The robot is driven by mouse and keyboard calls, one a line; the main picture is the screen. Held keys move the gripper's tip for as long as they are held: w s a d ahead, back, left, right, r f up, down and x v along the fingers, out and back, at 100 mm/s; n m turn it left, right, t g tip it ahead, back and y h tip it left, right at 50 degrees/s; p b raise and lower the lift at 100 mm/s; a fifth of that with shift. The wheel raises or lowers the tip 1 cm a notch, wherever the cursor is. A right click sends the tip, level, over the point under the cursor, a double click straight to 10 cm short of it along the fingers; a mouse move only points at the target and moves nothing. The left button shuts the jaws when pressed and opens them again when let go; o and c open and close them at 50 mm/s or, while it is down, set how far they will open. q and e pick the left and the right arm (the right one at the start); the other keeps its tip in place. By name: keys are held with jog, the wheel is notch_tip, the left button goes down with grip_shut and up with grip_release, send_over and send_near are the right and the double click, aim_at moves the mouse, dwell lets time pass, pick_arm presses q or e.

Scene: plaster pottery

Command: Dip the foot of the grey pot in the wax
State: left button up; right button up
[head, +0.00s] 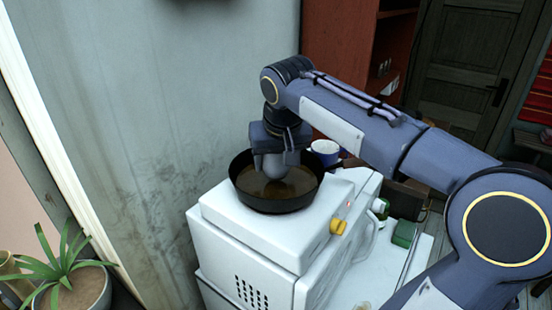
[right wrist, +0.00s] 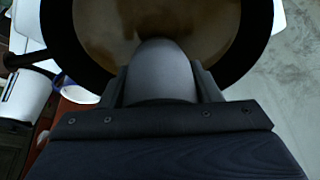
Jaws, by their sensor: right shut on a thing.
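The grey pot (head: 272,166) is held in my right gripper (head: 277,158), over the middle of a dark round pan (head: 275,206). The pan holds brown wax (head: 258,184). In the head view the pot's lower end is down inside the pan's rim, at or close to the wax; I cannot tell whether it touches. In the right wrist view the smooth grey pot (right wrist: 160,72) sits between the two fingers, with the brown wax (right wrist: 110,30) behind it. My left gripper is not in view.
The pan stands on a white appliance (head: 235,215) with a yellow knob (head: 338,226). A blue and white cup (head: 325,152) is just behind. A green item (head: 404,234) lies right. A potted plant (head: 68,275) stands at the lower left. The grey wall is close behind the pan.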

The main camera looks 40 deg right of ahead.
jog(key=shift+r+p, duration=2.4)
jog(key=shift+r, duration=1.85)
